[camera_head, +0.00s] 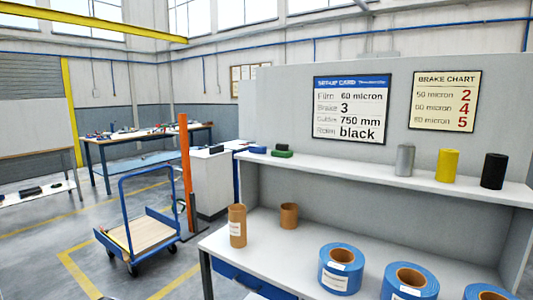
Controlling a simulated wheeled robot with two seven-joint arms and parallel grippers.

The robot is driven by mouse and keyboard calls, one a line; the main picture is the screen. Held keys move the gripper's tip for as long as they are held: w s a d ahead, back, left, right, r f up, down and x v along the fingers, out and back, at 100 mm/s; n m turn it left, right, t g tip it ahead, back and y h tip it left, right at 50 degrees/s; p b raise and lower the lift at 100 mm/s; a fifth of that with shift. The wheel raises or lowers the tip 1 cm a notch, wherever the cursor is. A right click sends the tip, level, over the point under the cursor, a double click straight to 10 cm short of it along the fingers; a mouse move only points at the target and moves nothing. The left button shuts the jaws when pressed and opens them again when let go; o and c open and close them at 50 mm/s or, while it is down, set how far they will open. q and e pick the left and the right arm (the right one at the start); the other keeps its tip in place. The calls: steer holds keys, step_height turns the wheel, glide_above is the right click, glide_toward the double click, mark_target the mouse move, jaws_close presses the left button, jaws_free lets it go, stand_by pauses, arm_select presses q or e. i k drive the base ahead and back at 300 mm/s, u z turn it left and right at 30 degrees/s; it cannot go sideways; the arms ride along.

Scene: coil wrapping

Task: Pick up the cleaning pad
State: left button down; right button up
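A small green pad-like block (282,154) lies at the left end of the grey shelf (345,167), with a dark piece at its top. A small blue item (257,150) lies just left of it. Either could be the cleaning pad; the green one looks most like it, but both are too small to be sure. Neither of my grippers shows in the head view.
Grey, yellow and black rolls (448,165) stand on the shelf's right part. Below, the bench top (282,250) holds two brown cores (237,226) and several blue coils (341,268). A blue trolley (147,222) and an orange post (186,165) stand left on the floor.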

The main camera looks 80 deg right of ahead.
mark_target(282, 151)
steer(key=i, duration=1.25)
steer(key=z, duration=2.15)
